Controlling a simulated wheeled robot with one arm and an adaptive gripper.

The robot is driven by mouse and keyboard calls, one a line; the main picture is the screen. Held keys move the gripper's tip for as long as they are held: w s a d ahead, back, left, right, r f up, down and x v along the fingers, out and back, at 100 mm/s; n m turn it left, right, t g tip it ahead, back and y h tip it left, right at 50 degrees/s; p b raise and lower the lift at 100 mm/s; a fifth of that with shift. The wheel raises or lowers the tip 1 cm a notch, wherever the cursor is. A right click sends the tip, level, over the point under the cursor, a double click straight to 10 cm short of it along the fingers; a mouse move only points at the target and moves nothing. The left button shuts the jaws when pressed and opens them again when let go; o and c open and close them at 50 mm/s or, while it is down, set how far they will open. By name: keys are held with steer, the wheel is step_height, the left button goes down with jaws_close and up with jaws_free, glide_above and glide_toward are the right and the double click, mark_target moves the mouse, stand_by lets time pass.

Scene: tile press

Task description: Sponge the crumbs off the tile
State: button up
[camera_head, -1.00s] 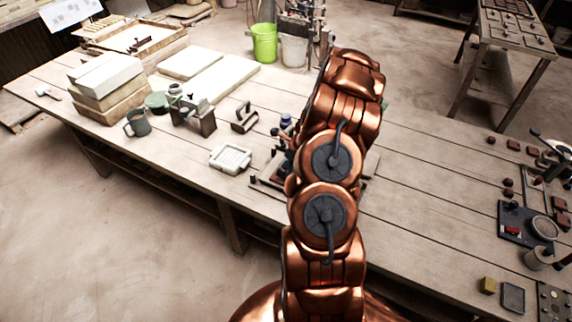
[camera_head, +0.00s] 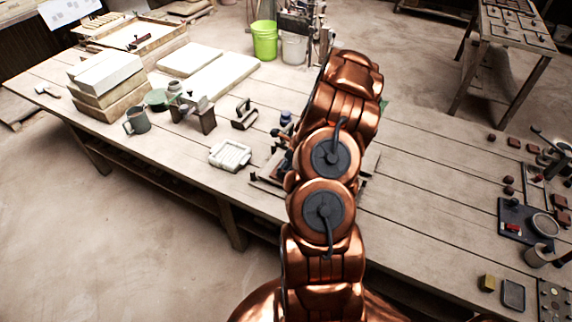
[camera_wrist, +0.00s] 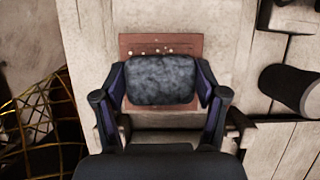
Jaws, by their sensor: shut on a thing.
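My gripper (camera_wrist: 161,88) is shut on a dark grey, mottled block with rounded corners, which looks like the sponge (camera_wrist: 161,78). Its fingers press on the left and right sides of the block. A flat reddish-brown tile (camera_wrist: 190,41) lies beyond and partly beneath the sponge in the wrist view. Several pale crumbs (camera_wrist: 158,51) show on the tile near the sponge's far edge. In the head view my arm hides the gripper, sponge and tile.
The wooden bench (camera_head: 425,190) has bare boards right of my arm. A white ribbed dish (camera_head: 230,156) and a dark-handled block (camera_head: 244,115) stand to the left. A dark cylinder (camera_wrist: 290,88) lies right of the gripper.

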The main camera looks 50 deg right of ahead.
steer(key=shift+d, duration=0.15)
steer(key=shift+s+d+f+p, duration=0.1)
steer(key=shift+s+d+p, duration=0.3)
steer(key=shift+d+p, duration=0.3)
steer(key=shift+s+a, duration=0.2)
steer(key=shift+a, duration=0.4)
steer(key=shift+s+a, duration=0.15)
steer(key=shift+a, duration=0.5)
steer(key=shift+f, duration=0.1)
steer(key=shift+a, duration=0.1)
steer(key=shift+w+a+p, duration=0.15)
steer(key=shift+w+p, duration=0.15)
steer(key=shift+w, duration=0.25)
